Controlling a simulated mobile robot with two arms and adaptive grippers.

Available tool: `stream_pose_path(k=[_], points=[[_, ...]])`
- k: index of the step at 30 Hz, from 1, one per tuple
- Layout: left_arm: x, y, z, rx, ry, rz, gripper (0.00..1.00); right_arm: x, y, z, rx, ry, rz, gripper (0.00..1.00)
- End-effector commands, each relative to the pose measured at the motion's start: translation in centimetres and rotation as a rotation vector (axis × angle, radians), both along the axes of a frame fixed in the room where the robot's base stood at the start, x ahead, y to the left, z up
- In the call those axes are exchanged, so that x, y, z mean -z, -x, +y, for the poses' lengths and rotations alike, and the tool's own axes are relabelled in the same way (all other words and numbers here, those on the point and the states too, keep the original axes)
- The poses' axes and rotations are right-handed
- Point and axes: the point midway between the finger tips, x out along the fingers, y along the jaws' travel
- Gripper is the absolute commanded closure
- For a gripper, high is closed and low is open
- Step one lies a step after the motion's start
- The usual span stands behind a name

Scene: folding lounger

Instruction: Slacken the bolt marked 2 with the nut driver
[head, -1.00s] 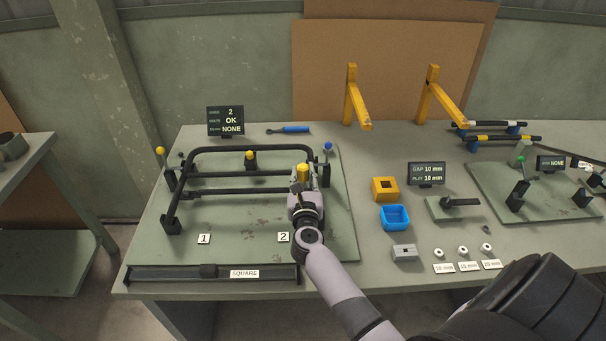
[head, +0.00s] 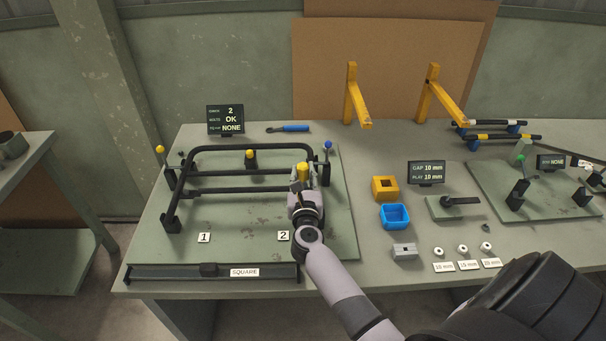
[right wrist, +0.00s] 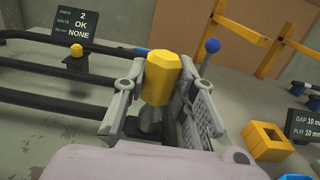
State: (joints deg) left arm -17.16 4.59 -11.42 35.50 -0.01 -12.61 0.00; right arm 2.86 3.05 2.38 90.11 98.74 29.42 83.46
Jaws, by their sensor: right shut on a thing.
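My right gripper (head: 302,184) is shut on the yellow handle of an upright tool, apparently the nut driver (head: 303,171). In the right wrist view the yellow handle (right wrist: 161,79) stands between the two fingers (right wrist: 160,100). The tool's lower end and the bolt marked 2 are hidden behind my gripper and wrist, so I cannot tell whether they touch. The label 2 (head: 283,236) lies on the green plate just left of my wrist. The black tube frame (head: 240,148) is fixed on the plate, and my gripper is at its right end. My left gripper is not in view.
A yellow-knobbed post (head: 160,151) and a blue-knobbed post (head: 328,146) flank the frame. A blue-handled tool (head: 293,128) lies behind it. Yellow (head: 385,189) and blue (head: 395,217) boxes stand to the right. The status display (head: 229,119) reads 2, OK, NONE.

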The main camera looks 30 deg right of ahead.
Motion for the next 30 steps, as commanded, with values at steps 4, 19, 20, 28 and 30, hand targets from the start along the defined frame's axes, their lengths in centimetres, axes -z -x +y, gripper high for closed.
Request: stream_pose_path(k=[4, 19, 20, 28, 30], points=[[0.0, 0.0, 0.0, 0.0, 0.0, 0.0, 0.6, -0.1, 0.0, 0.0, 0.0, 0.001, -0.001, 1.0], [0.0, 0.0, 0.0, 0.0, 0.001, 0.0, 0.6, 0.0, 0.0, 0.0, 0.0, 0.001, -0.001, 0.51], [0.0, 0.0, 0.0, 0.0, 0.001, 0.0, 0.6, 0.0, 0.0, 0.0, 0.0, 0.001, -0.001, 0.51], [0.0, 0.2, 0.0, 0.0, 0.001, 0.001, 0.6, 0.1, 0.4, 0.3, 0.0, -0.001, 0.0, 0.51], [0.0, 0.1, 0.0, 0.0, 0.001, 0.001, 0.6, 0.1, 1.0, 0.7, -0.001, -0.003, 0.001, 0.51]])
